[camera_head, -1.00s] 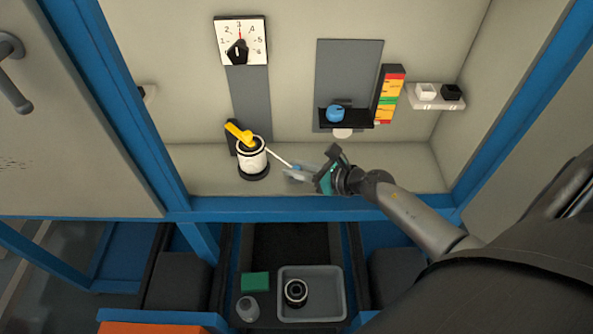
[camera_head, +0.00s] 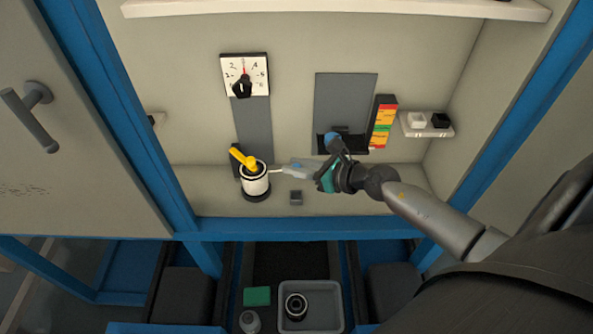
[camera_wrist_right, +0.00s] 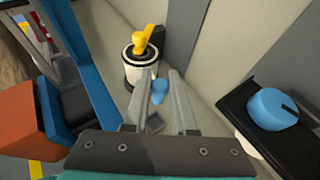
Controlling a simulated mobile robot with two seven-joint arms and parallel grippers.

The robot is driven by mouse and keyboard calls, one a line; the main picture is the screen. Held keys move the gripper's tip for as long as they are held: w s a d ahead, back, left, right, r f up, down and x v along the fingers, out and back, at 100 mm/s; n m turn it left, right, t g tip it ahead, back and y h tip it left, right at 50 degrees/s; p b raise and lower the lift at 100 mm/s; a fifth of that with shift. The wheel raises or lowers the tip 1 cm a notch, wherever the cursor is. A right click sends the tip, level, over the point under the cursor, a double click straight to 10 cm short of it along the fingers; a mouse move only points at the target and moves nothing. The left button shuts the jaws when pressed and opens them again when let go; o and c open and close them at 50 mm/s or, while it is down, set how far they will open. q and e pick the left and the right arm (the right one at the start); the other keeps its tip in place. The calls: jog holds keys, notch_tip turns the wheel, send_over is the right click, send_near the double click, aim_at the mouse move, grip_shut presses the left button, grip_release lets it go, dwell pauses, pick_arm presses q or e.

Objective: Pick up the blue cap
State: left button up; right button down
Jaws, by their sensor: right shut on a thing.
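The small blue cap (camera_head: 296,165) is held between the fingertips of my right gripper (camera_head: 290,168) in the head view. The wrist view shows the blue cap (camera_wrist_right: 160,90) between the two grey fingers, which are shut on it. A small dark grey block (camera_head: 296,197) lies on the bench below the gripper, apart from it. The fingertips are just right of a white canister (camera_head: 256,184) with a yellow handle (camera_head: 243,158). A thin white spout on the canister's right side points toward them. My left gripper is not in view.
A larger blue knob (camera_wrist_right: 272,108) sits on a black shelf at right in the wrist view. A numbered dial (camera_head: 244,76) and a coloured scale (camera_head: 383,122) are on the back wall. A grey tray (camera_head: 335,318) with a black-and-white ring stands below the bench.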

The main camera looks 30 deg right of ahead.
aim_at(297, 165)
pick_arm(q)
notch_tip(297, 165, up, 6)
jog(key=p, duration=0.5)
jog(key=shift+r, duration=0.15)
pick_arm(e)
notch_tip(297, 165, up, 10)
jog(key=shift+r, duration=0.25)
